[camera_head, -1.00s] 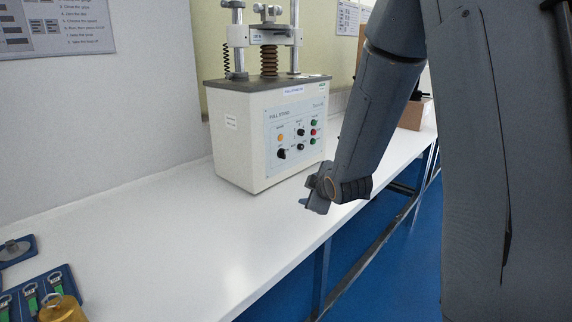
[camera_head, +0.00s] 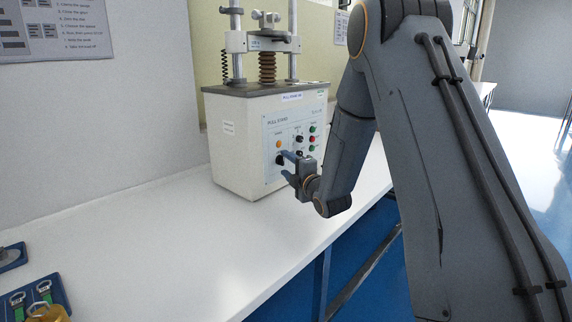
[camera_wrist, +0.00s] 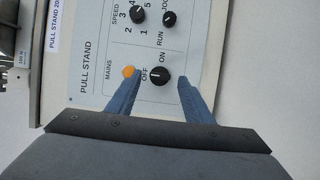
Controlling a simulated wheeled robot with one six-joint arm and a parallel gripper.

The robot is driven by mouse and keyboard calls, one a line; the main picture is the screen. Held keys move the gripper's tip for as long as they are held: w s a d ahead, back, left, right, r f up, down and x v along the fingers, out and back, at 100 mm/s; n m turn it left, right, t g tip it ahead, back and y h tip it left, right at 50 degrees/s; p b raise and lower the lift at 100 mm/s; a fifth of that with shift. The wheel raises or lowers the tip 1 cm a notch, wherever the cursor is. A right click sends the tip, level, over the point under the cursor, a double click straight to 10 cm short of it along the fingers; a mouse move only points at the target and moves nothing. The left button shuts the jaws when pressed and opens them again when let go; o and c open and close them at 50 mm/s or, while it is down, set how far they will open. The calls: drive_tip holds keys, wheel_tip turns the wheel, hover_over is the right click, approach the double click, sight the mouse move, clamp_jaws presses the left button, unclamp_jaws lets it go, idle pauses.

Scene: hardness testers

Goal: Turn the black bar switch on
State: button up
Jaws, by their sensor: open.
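The black bar switch (camera_wrist: 159,76) is a round black knob marked OFF and ON under MAINS on the grey PULL STAND panel (camera_wrist: 95,110). In the wrist view it lies between the two blue fingertips of my gripper (camera_wrist: 160,79). The fingers are apart, with one on each side of it. Contact and the remaining gap in depth are unclear. In the head view my gripper (camera_head: 287,164) is right in front of the switch (camera_head: 280,159) at the panel's lower left. Which label the switch points to cannot be read surely.
An orange lamp (camera_wrist: 128,72) sits close beside one fingertip. The speed knob (camera_wrist: 138,14) and the run/jog knob (camera_wrist: 169,18) are on the same panel. The pull stand (camera_head: 238,150) stands on a white bench (camera_head: 170,240), clear in front. Blue trays with tools (camera_head: 40,290) lie at the lower left.

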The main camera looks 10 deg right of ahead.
drive_tip(key=shift+w+a, duration=0.1)
drive_tip(key=shift+w, duration=0.6)
drive_tip(key=c, duration=1)
drive_tip(key=shift+c, duration=0.2)
